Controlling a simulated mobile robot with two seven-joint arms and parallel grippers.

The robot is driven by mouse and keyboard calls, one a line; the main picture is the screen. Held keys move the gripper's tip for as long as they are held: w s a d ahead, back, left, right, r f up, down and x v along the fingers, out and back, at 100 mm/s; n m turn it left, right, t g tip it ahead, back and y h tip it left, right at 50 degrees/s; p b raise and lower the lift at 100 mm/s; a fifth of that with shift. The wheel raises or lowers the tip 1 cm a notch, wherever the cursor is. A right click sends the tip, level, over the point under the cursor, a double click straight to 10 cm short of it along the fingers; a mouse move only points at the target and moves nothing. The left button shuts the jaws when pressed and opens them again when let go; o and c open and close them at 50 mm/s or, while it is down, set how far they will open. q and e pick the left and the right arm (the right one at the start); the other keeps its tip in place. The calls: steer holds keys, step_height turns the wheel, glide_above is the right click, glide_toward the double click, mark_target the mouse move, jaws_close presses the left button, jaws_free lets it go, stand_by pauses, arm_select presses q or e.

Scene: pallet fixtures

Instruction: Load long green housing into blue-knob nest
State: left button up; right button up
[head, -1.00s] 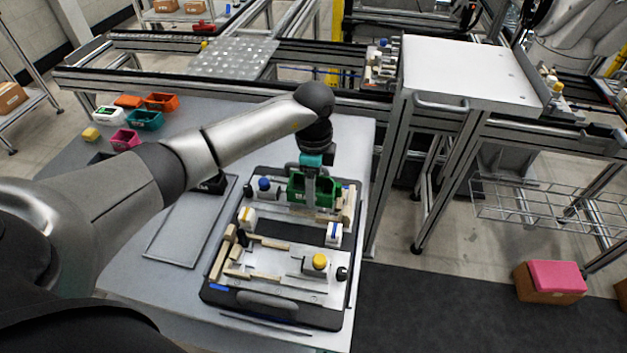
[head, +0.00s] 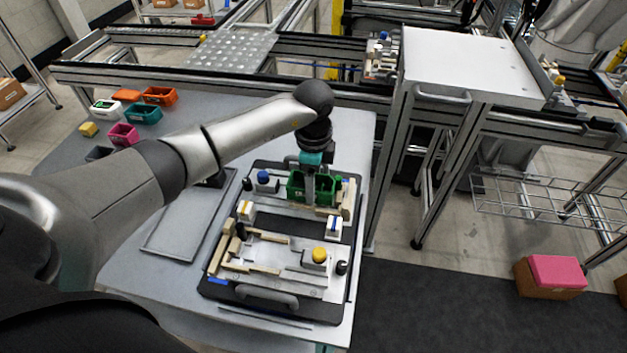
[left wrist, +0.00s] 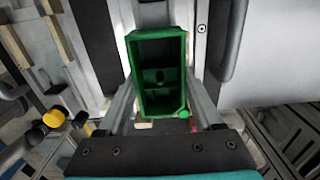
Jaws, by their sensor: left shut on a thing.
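The long green housing (head: 325,191) is an open box with a hollow inside. My left gripper (head: 309,192) is shut on it, with one finger in front of its near side. In the left wrist view the housing (left wrist: 135,85) is between the two fingers of my gripper (left wrist: 160,95). The blue-knob nest, with its blue knob (head: 263,177), is at the back of the pallet. The housing is at the right of that knob, over the nest or in it; I cannot tell if it is seated. My right gripper is out of view.
The front nest on the pallet (head: 270,293) has a yellow knob (head: 319,255) and is empty. An empty grey tray (head: 185,225) lies left of the pallet. Several coloured bins, one teal (head: 144,116), stand at the table's far left. A metal-framed stand (head: 465,70) rises at right.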

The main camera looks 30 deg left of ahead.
arm_select(q)
steer(key=shift+f, duration=0.3)
steer(key=o, duration=1.5)
step_height(320, 180, up, 15)
steer(key=shift+r+p, duration=0.15)
steer(key=shift+p, duration=0.25)
